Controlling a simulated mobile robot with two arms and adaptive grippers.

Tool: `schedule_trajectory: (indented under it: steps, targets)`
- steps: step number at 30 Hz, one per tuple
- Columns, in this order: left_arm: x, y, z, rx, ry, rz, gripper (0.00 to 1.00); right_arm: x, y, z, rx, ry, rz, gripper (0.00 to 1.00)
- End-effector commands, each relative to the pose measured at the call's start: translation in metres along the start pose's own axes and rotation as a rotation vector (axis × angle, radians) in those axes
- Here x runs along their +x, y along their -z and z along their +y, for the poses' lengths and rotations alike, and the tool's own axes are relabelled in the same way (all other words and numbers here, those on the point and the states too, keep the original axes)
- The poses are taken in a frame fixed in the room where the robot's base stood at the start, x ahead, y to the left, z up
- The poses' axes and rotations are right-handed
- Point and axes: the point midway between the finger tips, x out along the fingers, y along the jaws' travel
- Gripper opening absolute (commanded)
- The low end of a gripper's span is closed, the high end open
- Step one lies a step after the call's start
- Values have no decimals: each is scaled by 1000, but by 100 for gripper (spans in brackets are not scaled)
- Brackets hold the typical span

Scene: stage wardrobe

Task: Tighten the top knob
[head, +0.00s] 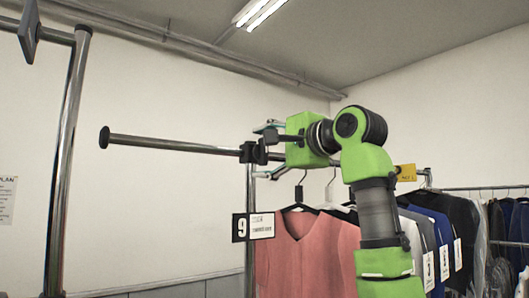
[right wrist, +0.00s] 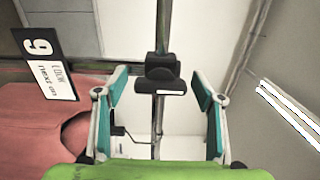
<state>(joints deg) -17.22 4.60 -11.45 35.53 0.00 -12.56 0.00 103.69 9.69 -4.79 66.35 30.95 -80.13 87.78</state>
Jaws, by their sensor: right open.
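A black knob (right wrist: 160,87) sits on a black clamp (head: 246,152) where the horizontal chrome rail (head: 180,145) meets the upright post (head: 249,225). My right gripper (head: 265,150), with a green body and teal finger pads, comes from the right and faces the clamp. It is open, one finger above and one below in the head view. In the right wrist view the knob lies between the two fingertips, with a visible gap on each side. Contact with the knob cannot be seen. My left gripper is not in view.
A coral garment (head: 305,255) hangs just below my right gripper, beside a black-and-white "9" sign (head: 253,227). More clothes (head: 460,235) hang on the right. Another chrome post (head: 67,160) stands at the left.

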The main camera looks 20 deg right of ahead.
Motion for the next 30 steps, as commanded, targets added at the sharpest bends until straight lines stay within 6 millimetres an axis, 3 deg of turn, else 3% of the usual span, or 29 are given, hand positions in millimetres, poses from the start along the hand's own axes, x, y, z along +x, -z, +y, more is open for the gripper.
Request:
schedule_trajectory:
  steps: [5, 15, 21, 30]
  targets:
    - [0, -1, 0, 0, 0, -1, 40, -12, 0, -1, 0, 3, 0, 62]
    - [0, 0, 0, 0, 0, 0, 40, -81, 2, -1, 0, 5, 2, 62]
    - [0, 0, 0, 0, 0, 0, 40, -111, 1, 0, 1, 2, 1, 62]
    - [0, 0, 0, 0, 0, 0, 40, -121, 2, 0, 2, 0, 0, 62]
